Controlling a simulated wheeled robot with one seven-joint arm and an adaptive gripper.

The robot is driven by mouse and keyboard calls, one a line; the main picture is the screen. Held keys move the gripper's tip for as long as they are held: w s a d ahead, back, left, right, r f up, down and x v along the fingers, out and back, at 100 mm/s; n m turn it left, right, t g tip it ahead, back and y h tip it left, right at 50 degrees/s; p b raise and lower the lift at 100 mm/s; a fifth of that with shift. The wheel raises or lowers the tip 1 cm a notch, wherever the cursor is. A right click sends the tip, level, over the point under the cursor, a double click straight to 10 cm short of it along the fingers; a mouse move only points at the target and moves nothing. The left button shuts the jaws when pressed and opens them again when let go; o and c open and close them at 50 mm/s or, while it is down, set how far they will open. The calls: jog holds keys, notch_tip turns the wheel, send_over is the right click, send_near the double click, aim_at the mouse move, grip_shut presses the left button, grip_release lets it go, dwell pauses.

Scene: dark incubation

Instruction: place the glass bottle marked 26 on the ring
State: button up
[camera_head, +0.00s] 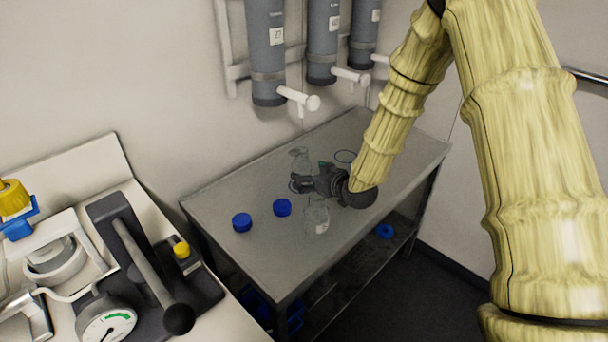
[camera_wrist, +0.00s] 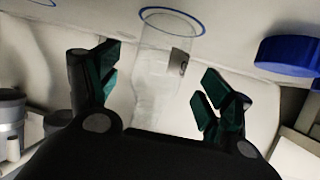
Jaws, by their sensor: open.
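A clear glass bottle (camera_head: 299,158) stands upright toward the back of the grey table, partly hidden by my gripper (camera_head: 312,183). In the wrist view a clear bottle (camera_wrist: 155,80) stands between my open fingers (camera_wrist: 155,93), with room on both sides. A second clear bottle (camera_head: 317,214) with a pale label stands nearer the front. Another ring (camera_head: 346,156) lies bare on the table behind my gripper.
Two blue caps (camera_head: 242,222) (camera_head: 282,207) lie on the table (camera_head: 255,255) to the left. Grey cylinders (camera_head: 323,40) with white spouts hang on the wall above. A bench with a gauge device (camera_head: 106,322) stands at the left. The table's right end is clear.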

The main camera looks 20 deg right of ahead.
jog(key=v, duration=0.7)
jog(key=shift+s, duration=0.1)
